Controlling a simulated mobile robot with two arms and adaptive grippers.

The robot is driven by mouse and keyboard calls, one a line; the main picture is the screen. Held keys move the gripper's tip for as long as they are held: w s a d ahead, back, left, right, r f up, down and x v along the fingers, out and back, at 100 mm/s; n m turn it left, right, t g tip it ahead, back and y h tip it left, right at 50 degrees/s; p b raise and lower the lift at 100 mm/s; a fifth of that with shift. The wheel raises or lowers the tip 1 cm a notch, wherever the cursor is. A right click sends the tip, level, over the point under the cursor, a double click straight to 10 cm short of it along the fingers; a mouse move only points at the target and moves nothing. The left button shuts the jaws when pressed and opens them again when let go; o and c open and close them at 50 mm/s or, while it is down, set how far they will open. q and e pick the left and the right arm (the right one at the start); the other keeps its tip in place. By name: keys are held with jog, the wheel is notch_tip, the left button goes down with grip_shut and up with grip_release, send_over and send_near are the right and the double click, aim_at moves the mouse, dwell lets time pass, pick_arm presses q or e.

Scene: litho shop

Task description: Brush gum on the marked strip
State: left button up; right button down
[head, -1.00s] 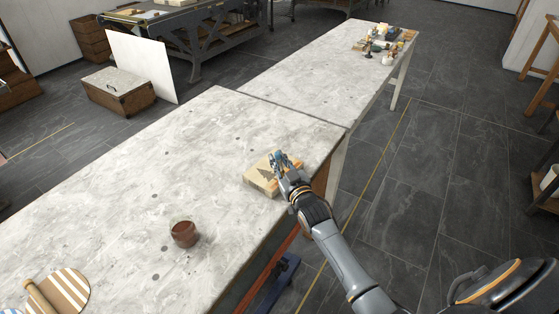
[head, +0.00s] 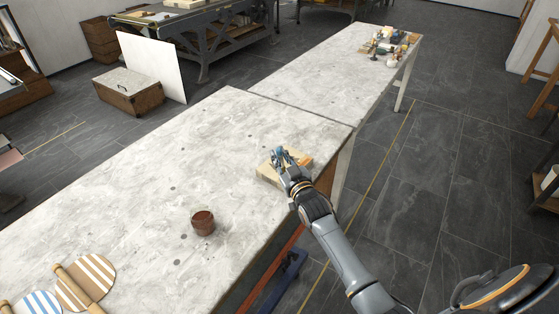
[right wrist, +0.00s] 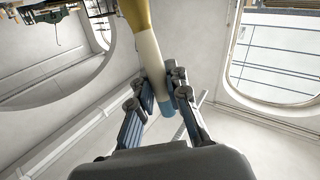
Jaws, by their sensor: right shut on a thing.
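My right gripper (head: 281,156) is over a pale block (head: 268,176) near the right edge of the grey table in the head view. It is shut on a brush (right wrist: 150,55), seen in the right wrist view with ochre, cream and blue bands; the fingers close near its blue end. The brush's bristles and any contact with the block cannot be made out. An orange patch (head: 305,162) shows at the block's right side, beside the gripper. The gripper and arm partly hide the block. A brown pot (head: 203,222) stands on the table to the left. My left gripper is not in view.
Round striped boards (head: 96,272) with a wooden handle lie at the table's front left. A second grey table (head: 320,68) adjoins behind, with several small items (head: 385,45) at its far end. The table between pot and back edge is clear.

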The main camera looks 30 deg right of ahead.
aim_at(281, 152)
notch_tip(281, 152, up, 3)
jog(key=shift+a+r+p, duration=0.1)
jog(key=shift+p, duration=0.75)
jog(key=shift+r+p, duration=0.55)
jog(key=shift+r, duration=0.2)
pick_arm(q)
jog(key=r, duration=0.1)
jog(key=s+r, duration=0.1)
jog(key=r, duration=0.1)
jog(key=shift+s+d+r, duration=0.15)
pick_arm(e)
jog(key=shift+f, duration=0.1)
